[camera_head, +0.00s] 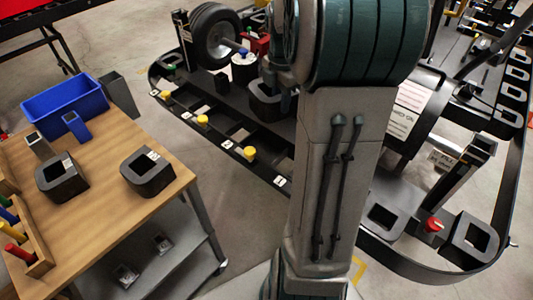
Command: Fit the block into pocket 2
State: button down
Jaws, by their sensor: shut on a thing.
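A dark block with a square hole (262,104) is above or at the kart's black side tray, left of my arm. My gripper (282,98) is at the block's right side, mostly hidden behind my arm, and is shut on it. I cannot tell whether the block touches the tray. The tray's front rail carries white number tags and yellow knobs. The pocket at the second tag from the right, taken as pocket 2 (235,134), looks empty, with floor showing through. The tag digits are too small to read surely.
A wooden table (105,205) at left holds two similar dark blocks (148,172), a blue bin (65,103) and coloured-handled tools. A wheel (214,35) stands behind the tray. Two more holed blocks (470,240) and a red knob (433,225) sit on the kart at right.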

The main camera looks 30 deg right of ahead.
jog(key=a+n, duration=0.1)
jog(key=a+r+n, duration=0.1)
jog(key=n, duration=0.1)
jog(key=shift+s+a+r, duration=0.1)
jog(key=shift+a+r, duration=0.05)
jog(key=shift+a, duration=0.05)
jog(key=shift+a+f+n, duration=0.1)
jog(key=shift+f+n, duration=0.2)
notch_tip(320, 180, down, 17)
jog(key=shift+f+b, duration=0.1)
jog(key=shift+b, duration=0.5)
jog(key=shift+f, duration=0.2)
jog(key=c, duration=1.2)
grip_release()
jog(key=shift+r, duration=0.2)
